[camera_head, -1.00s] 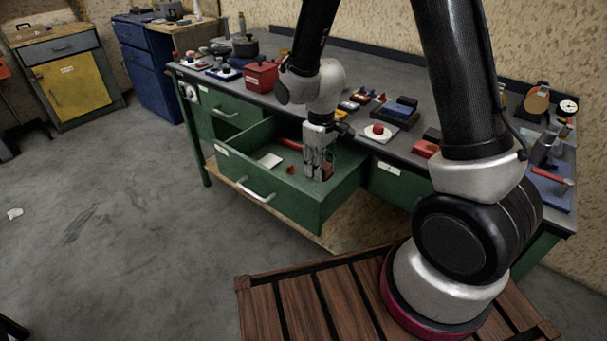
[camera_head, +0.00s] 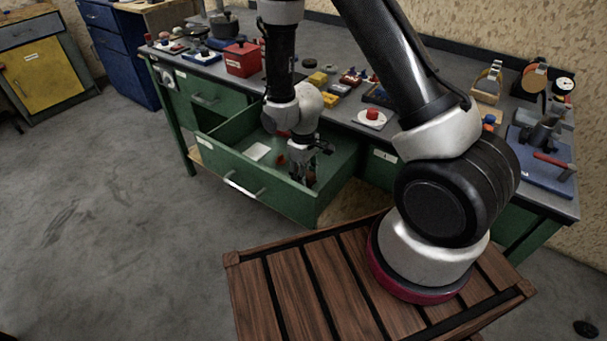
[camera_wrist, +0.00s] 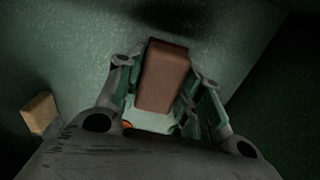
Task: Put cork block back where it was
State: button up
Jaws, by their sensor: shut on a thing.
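The cork block (camera_wrist: 163,76) is a brown rectangular block held between the fingers of my gripper (camera_wrist: 160,92) in the wrist view. In the head view my gripper (camera_head: 302,172) points down inside the open green drawer (camera_head: 270,192), near its right end. The gripper is shut on the block. The block is hardly visible in the head view, hidden by the fingers. In the wrist view the green drawer floor shows behind the block; I cannot tell whether the block touches it.
In the drawer, a pale flat piece (camera_head: 257,151) and a small red object (camera_head: 281,160) lie left of my gripper. A tan block (camera_wrist: 39,113) shows at left in the wrist view. The bench top (camera_head: 325,62) above holds a red box (camera_head: 242,60) and many small items.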

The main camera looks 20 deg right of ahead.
jog(key=shift+f, duration=0.15)
jog(key=o, duration=1)
jog(key=s+d+r+m+t, duration=0.1)
jog(key=d+r, duration=0.1)
jog(key=r, duration=1)
jog(key=s+d+r+m, duration=0.1)
jog(key=d+r, duration=0.2)
jog(key=r, duration=0.8)
jog(key=s+d+r+m+t, duration=0.1)
jog(key=s+d+r, duration=0.2)
jog(key=s+r, duration=0.2)
jog(key=s+d+r+m+t, duration=0.1)
jog(key=s+d+r+m, duration=0.1)
jog(key=s+r, duration=0.4)
jog(key=s+d+r+m+t, duration=0.1)
jog(key=s+d+r+m, duration=0.1)
jog(key=s+d+r, duration=0.3)
jog(key=shift+s+r, duration=0.45)
jog(key=shift+s, duration=0.1)
